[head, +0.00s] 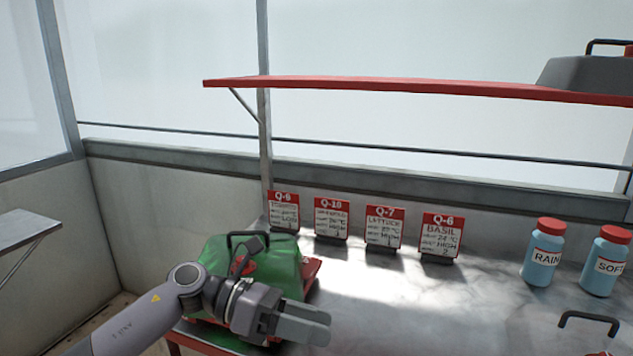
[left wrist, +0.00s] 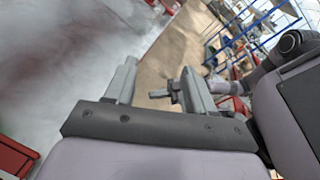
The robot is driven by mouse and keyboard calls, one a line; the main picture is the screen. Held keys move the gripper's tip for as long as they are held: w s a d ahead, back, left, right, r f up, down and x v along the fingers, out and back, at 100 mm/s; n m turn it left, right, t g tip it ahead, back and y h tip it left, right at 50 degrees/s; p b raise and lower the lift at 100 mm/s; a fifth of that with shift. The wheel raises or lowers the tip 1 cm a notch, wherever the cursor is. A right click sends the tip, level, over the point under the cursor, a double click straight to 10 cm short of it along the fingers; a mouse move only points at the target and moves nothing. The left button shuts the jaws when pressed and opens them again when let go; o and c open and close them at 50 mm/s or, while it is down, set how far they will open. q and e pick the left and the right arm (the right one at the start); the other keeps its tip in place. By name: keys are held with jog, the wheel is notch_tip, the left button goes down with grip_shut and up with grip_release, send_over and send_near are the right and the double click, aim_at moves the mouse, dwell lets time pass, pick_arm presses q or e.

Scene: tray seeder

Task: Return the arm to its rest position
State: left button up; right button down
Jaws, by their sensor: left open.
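My left arm (head: 145,320) comes in from the lower left in the head view. Its gripper (head: 303,324) is over the near left part of the grey bench, in front of a green cover with a black handle (head: 250,262), and points right. In the left wrist view, the two fingers of the left gripper (left wrist: 160,82) stand apart, with nothing held between them. The bench top and the floor show beyond them. My right gripper does not show in the head view, and I cannot make it out in the left wrist view.
Several red-topped cards, among them the Q-6 card (head: 440,238), stand along the back of the bench (head: 400,315). A RAIN bottle (head: 543,255) and a SOFT bottle (head: 605,265) stand at right. A red-edged shelf (head: 400,86) hangs above. The bench's middle is clear.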

pick_arm(q)
jog(key=s+a+f+m+t+y+p, duration=0.25)
jog(key=a+f+m+t, duration=0.25)
jog(key=m+t, duration=0.9)
jog(key=s+a+f+m+t+y+p, duration=0.1)
jog(key=a+f+m+t+y+p, duration=0.3)
jog(key=m, duration=1.7)
jog(key=s+a+f+n+g+y, duration=0.2)
jog(key=s+a+f+n+y, duration=0.1)
jog(key=s+a+f+n, duration=0.2)
jog(key=s+a+f+n+g+y, duration=0.3)
jog(key=s+a+f+n, duration=0.2)
jog(key=s, duration=0.5)
notch_tip(320, 180, down, 3)
jog(key=shift+s+a+r+n+y+p, duration=0.25)
jog(key=shift+s+n+y+p, duration=0.15)
jog(key=shift+n, duration=0.2)
jog(key=shift+w, duration=0.1)
